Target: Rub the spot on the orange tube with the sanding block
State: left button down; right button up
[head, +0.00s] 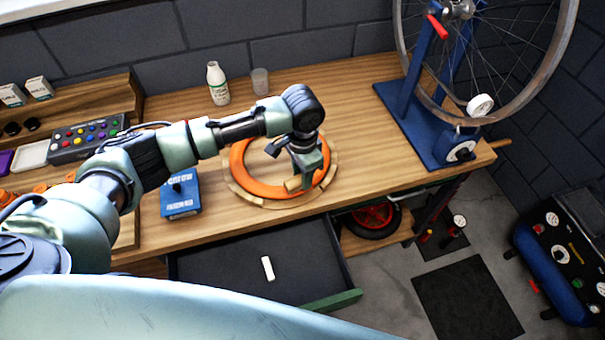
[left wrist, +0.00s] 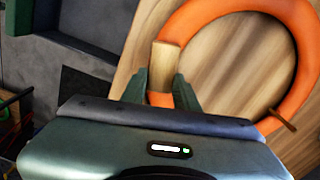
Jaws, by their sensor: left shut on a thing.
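The orange tube (head: 243,182) lies as a ring on a round wooden board on the bench. It also shows in the left wrist view (left wrist: 308,70). My left gripper (head: 301,182) points down over the near right part of the ring. It is shut on a tan block (head: 292,184), which looks like the sanding block. In the left wrist view the block (left wrist: 166,60) stands between the fingertips, over the tube. I cannot tell whether it touches the tube. The spot is not visible; the block or gripper may cover it. My right gripper is not in view.
An open drawer (head: 210,262) below the bench front holds a small white piece (head: 268,268). A blue box (head: 180,194) stands left of the ring. A white bottle (head: 217,84) and a cup (head: 260,81) stand behind. A blue wheel stand (head: 412,110) is at right.

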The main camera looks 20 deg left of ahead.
pick_arm(q)
jog(key=shift+w+d, duration=0.1)
jog(key=shift+w+d, duration=0.8)
jog(key=shift+w, duration=0.15)
jog(key=shift+s+a+r, duration=0.1)
jog(key=shift+s+a+p, duration=0.3)
jog(key=shift+s+p, duration=0.05)
jog(key=shift+p, duration=0.05)
jog(key=shift+s+a+p, duration=0.55)
jog(key=shift+s+p, duration=0.1)
jog(key=shift+p, duration=0.05)
jog(key=shift+w+d, duration=0.15)
jog(key=shift+d, duration=0.05)
jog(key=shift+w+d+b, duration=0.45)
jog(key=shift+w+d, duration=0.3)
jog(key=shift+w, duration=0.2)
jog(key=shift+s, duration=0.1)
